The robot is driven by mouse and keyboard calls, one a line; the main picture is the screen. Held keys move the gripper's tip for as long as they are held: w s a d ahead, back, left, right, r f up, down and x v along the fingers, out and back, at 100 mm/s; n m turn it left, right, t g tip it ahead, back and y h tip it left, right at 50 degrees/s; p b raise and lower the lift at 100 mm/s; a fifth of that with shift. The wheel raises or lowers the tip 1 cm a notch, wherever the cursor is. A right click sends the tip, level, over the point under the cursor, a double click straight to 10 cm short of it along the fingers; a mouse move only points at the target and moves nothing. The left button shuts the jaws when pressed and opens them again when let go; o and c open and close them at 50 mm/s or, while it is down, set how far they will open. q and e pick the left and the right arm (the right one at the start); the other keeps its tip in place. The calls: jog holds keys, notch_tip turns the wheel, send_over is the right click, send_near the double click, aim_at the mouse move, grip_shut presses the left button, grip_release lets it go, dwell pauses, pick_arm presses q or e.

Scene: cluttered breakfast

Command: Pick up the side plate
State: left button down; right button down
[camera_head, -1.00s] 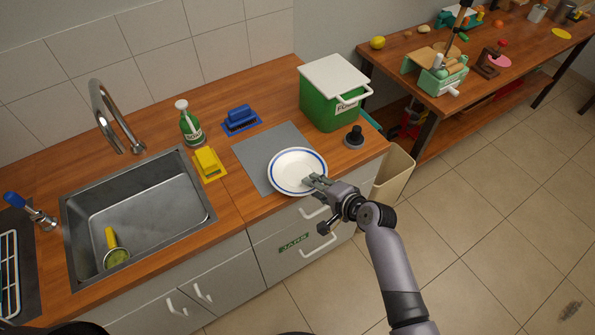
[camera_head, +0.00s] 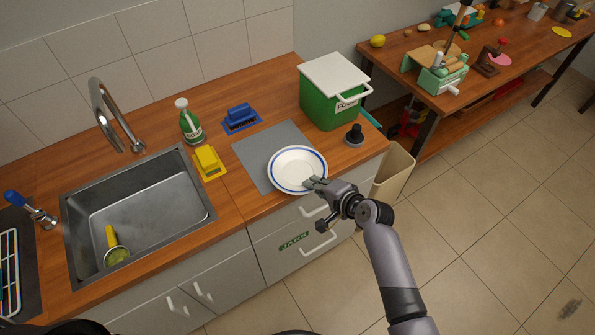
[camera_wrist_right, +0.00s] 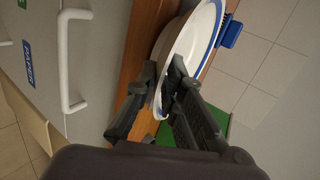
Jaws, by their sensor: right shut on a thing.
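The side plate (camera_head: 296,168) is white with a blue ring near its rim. It is over the front part of the grey mat (camera_head: 262,150); I cannot tell whether it touches the mat. My right gripper (camera_head: 314,184) is at the plate's front right rim and shut on it. In the right wrist view the plate (camera_wrist_right: 192,45) shows at the top, with its rim between the two dark fingers (camera_wrist_right: 162,88). My left gripper is not in view.
A green bin with a white lid (camera_head: 332,95) stands behind the plate, with a black knobbed object (camera_head: 354,136) to the right.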

jog(key=shift+r, duration=0.2)
dwell(0.3)
notch_tip(320, 180, up, 20)
jog(key=shift+b, duration=0.45)
jog(key=c, duration=2.3)
grip_release()
jog(key=shift+f, duration=0.1)
grip_shut()
